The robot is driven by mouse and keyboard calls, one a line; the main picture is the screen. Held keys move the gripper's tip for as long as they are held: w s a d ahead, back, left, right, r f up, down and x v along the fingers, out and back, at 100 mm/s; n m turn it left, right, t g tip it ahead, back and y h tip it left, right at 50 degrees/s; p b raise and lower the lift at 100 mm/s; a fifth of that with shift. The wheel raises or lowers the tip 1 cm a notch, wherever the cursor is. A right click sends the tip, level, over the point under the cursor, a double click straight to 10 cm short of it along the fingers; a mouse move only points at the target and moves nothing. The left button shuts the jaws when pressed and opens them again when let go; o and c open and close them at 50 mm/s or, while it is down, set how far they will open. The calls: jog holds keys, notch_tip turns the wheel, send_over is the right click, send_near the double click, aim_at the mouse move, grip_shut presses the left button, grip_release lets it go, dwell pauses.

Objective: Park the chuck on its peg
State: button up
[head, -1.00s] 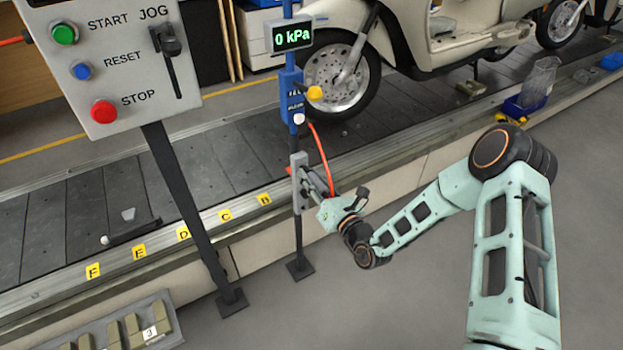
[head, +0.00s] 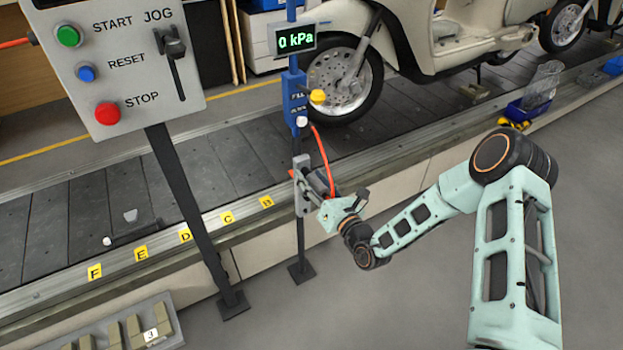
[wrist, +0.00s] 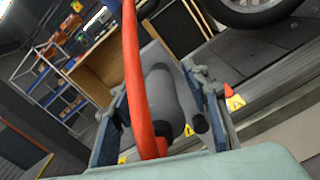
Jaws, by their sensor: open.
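The chuck (wrist: 163,98) is a dark grey rounded body with the red hose (wrist: 132,75) running to it, seen in the middle of the wrist view. My gripper (wrist: 155,105) is open, with one jaw on each side of the chuck and a visible gap to them. In the head view my gripper (head: 318,190) is at the grey bracket (head: 302,185) on the blue-and-black post. A grey plate shows behind the chuck in the wrist view. The peg is not clearly visible, and I cannot tell how the chuck sits on it.
The post carries a gauge (head: 296,39) reading 0 kPa and a yellow knob (head: 317,96). A control box (head: 120,65) stands at left on a dark leg. The slat conveyor (head: 230,160) with a scooter (head: 430,40) runs behind. The floor at right is clear.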

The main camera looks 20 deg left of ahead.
jog(key=shift+d, duration=0.1)
jog(key=v, duration=1.2)
